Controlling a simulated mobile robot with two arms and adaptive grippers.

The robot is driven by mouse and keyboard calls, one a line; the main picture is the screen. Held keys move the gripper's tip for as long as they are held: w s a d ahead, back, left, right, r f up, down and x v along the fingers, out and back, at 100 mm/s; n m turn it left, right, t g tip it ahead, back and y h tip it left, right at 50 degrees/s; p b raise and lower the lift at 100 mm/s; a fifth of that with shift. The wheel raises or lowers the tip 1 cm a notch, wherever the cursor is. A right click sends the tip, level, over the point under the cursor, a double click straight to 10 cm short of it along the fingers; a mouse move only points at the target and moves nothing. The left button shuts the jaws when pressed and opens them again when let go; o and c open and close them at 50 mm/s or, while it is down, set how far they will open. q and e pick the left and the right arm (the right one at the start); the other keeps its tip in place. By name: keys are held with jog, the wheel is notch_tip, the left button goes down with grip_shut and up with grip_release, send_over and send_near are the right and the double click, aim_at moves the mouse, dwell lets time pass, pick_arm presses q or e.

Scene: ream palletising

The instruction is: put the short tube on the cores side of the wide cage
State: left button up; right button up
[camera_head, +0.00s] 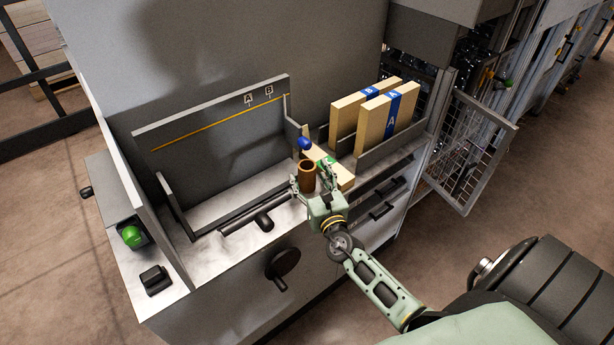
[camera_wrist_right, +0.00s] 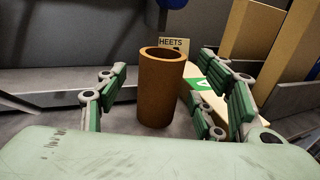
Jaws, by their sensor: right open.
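The short tube (camera_head: 307,177) is a brown open-topped cylinder standing upright on the machine's grey ledge. It also shows upright in the middle of the right wrist view (camera_wrist_right: 161,95). My right gripper (camera_head: 312,180) is open, with its green-padded fingers on either side of the tube. My left gripper is not in view. I cannot make out the wide cage or its cores side.
A blue knob (camera_head: 304,143) and a pale block with a green patch (camera_head: 344,179) are close behind the gripper. Two wrapped blocks marked A (camera_head: 388,117) and B (camera_head: 352,112) stand in slots to the right. A mesh door (camera_head: 476,150) hangs open at right.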

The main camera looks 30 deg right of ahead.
jog(key=x, duration=0.2)
jog(key=shift+w+d, duration=0.1)
jog(key=shift+w, duration=0.2)
jog(key=c, duration=1.2)
